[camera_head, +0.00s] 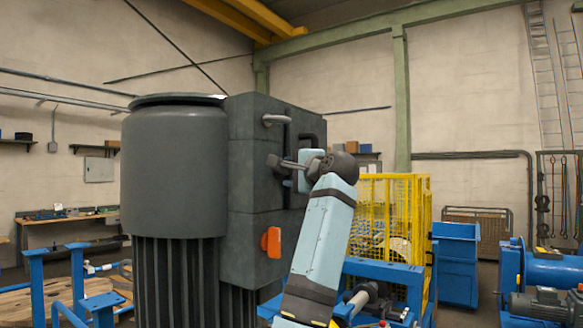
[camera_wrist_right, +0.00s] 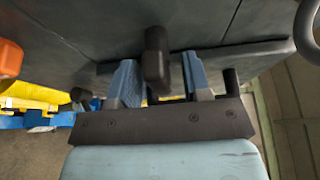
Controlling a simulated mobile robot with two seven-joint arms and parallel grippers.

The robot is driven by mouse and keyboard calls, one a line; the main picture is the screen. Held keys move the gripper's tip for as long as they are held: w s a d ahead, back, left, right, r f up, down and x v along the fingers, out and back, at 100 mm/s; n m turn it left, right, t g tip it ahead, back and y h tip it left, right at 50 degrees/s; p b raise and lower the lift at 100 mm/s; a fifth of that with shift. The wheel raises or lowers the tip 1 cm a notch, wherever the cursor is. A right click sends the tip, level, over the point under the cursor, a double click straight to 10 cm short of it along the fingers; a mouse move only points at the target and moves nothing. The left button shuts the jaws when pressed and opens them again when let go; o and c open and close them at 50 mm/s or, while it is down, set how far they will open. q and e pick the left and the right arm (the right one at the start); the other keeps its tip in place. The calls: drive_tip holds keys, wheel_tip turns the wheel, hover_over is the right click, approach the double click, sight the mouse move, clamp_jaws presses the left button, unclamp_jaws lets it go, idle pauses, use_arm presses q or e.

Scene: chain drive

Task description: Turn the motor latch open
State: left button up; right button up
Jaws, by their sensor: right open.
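The motor (camera_head: 175,170) is a large dark grey ribbed cylinder with a dark box (camera_head: 252,150) on its right side. An orange lever (camera_head: 271,242) sits low on the box face; its edge also shows at the left of the right wrist view (camera_wrist_right: 9,58). My right gripper (camera_head: 300,165) is at the upper part of the box. In the right wrist view its blue fingers (camera_wrist_right: 160,82) are open, one on each side of a dark rounded handle (camera_wrist_right: 157,55). I cannot tell whether they touch it, nor which part is the latch. My left gripper is not in view.
A yellow cage (camera_head: 392,215) and blue frames stand behind my right arm. A blue bin (camera_head: 456,262) and blue machine (camera_head: 548,275) are at the right. A workbench (camera_head: 70,217) is at the far left.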

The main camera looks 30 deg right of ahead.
drive_tip(key=shift+w+d+f, duration=0.1)
drive_tip(key=shift+w, duration=0.15)
clamp_jaws()
